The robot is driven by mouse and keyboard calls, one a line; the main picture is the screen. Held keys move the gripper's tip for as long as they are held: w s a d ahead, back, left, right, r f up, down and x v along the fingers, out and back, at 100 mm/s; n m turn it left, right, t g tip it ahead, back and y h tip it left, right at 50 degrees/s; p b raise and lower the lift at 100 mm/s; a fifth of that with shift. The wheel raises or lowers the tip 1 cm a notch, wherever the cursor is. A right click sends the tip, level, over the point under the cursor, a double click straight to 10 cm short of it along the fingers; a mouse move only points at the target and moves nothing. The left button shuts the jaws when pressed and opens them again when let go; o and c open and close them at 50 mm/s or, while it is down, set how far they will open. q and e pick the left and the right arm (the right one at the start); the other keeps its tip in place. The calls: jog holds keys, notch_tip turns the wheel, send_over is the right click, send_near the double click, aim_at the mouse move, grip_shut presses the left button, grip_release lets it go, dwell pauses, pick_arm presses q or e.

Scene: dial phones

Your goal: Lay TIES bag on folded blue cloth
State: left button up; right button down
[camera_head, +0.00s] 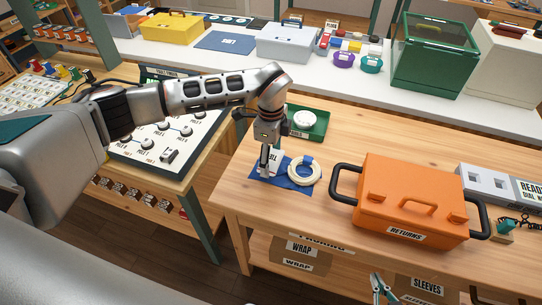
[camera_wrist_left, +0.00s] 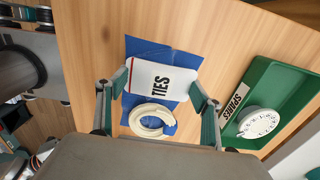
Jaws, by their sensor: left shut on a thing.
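My left gripper (camera_head: 266,160) is shut on the white TIES bag (camera_head: 272,158), with one finger at each side of it. The bag also shows in the left wrist view (camera_wrist_left: 150,78), its black TIES lettering facing that camera. It is over the folded blue cloth (camera_head: 288,183), which shows around it in the left wrist view (camera_wrist_left: 138,46). I cannot tell whether the bag touches the cloth. My right gripper (camera_head: 382,288) shows only partly at the lower edge of the head view, away from the bag; its opening is unclear.
A cream coil (camera_head: 304,180) lies on the cloth beside the bag. A green SPARES tray (camera_head: 318,133) with a white dial (camera_head: 304,119) stands behind. An orange RETURNS case (camera_head: 408,196) stands to the right. Bare wood lies left of the cloth.

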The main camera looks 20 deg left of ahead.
aim_at(271, 157)
pick_arm(q)
jog(key=shift+f, duration=0.35)
jog(key=o, duration=1.1)
jog(key=shift+r, duration=0.6)
notch_tip(271, 157, up, 12)
jog(key=shift+b, duration=0.4)
